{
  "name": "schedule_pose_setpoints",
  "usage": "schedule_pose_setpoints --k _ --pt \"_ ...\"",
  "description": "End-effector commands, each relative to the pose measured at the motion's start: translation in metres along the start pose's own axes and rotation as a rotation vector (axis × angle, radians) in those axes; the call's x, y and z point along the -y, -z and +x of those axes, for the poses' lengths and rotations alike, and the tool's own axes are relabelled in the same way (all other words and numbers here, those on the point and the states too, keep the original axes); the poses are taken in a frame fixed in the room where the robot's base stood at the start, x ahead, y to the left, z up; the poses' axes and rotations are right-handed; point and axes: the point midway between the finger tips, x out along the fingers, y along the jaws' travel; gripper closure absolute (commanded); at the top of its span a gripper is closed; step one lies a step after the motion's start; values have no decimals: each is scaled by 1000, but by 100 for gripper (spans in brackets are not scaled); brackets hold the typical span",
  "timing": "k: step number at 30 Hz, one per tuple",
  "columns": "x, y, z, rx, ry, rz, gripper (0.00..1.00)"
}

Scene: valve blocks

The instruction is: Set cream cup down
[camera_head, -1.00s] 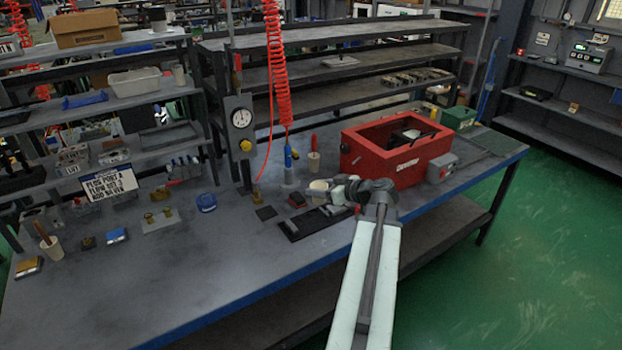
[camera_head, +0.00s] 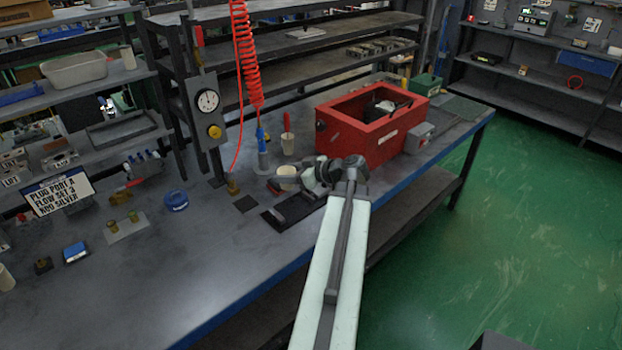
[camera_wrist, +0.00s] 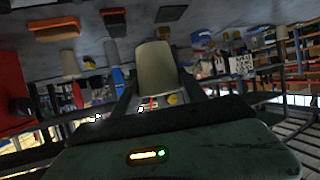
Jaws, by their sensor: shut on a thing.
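The cream cup (camera_head: 287,177) is at the end of my arm in the head view, over or on the grey workbench (camera_head: 225,255). In the wrist view the cream cup (camera_wrist: 157,68) stands between my two fingers. My gripper (camera_head: 285,184) is shut on it; the wrist view also shows my gripper (camera_wrist: 158,88). The wrist picture is upside down, with the bench surface at the top. The cup looks about upright. I cannot tell whether its base touches the bench.
A red open box (camera_head: 372,130) stands right of my gripper. A black tray (camera_head: 295,211) lies just in front of it. A cup with a red-handled tool (camera_head: 287,144) and a red coiled hose (camera_head: 243,60) are behind. The bench front left of the tray is clear.

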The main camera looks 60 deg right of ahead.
Motion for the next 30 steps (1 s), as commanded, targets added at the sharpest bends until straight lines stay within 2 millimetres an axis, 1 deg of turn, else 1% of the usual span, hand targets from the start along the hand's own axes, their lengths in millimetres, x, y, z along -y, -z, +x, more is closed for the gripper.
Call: schedule_pose_setpoints --k 1,3,4,6,7,11,13,14,17,18,24,27,30 --pt "-2 -37 -4 0 10 -4 90" --pt "-2 -60 -18 -1 32 -14 90" --pt "-1 -68 -23 -2 39 -16 90" --pt "0 -79 -33 -5 56 -24 90" --pt "1 -82 -36 -6 60 -26 90" --pt "2 -82 -42 -7 70 -31 90" --pt "2 -79 -37 -7 72 -31 90" --pt "2 -78 -32 -7 72 -32 90" --pt "3 -70 -7 -7 74 -34 90" --pt "3 -67 5 -7 75 -33 90" --pt "4 -48 64 -6 74 -33 90" --pt "4 -41 86 -6 72 -32 90" --pt "5 -37 97 -6 71 -31 90"
